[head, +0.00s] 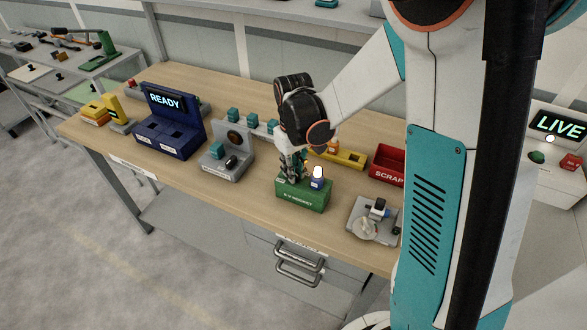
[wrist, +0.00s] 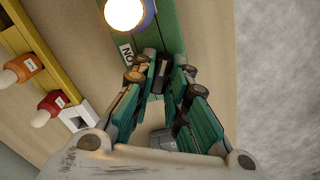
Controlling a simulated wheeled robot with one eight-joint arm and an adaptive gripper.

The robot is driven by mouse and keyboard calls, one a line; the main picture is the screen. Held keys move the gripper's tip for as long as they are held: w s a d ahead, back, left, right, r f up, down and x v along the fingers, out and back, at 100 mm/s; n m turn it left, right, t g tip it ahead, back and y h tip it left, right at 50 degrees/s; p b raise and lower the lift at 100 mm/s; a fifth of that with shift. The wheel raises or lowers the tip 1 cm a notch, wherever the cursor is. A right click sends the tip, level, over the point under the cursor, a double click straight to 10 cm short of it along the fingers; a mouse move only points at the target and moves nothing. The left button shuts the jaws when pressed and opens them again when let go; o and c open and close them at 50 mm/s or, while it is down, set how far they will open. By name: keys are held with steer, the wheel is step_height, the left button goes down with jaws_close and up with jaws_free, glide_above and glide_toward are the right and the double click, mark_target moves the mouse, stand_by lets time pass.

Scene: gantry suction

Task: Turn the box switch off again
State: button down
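The green box (head: 302,196) labelled as a 6 V socket stands near the front edge of the wooden bench. A lamp (head: 317,177) in a blue holder on its top glows; the wrist view shows the lit lamp (wrist: 125,12) too. My gripper (head: 291,178) points down at the left part of the box top. In the wrist view its fingers (wrist: 164,75) stand apart over the green top. A small dark part, seemingly the switch (wrist: 162,58), shows between the fingertips, beside an ON label (wrist: 127,53). I cannot tell whether the fingers touch it.
A grey fixture (head: 374,218) stands right of the box, and a red SCRAP bin (head: 388,164) behind it. A yellow rack (head: 345,159) lies behind the box. A grey stand (head: 226,160) and a blue READY station (head: 167,135) are to the left.

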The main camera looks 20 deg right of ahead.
steer(key=shift+m, duration=0.3)
steer(key=m+b, duration=0.1)
steer(key=m, duration=0.4)
steer(key=shift+a, duration=0.2)
steer(key=m, duration=0.6)
steer(key=shift+w+a+b, duration=0.1)
steer(key=shift+b, duration=0.25)
steer(key=shift+m, duration=0.3)
steer(key=c, duration=1.6)
jaws_free()
steer(key=shift+o, duration=0.2)
steer(key=shift+r, duration=0.1)
step_height(320, 180, up, 12)
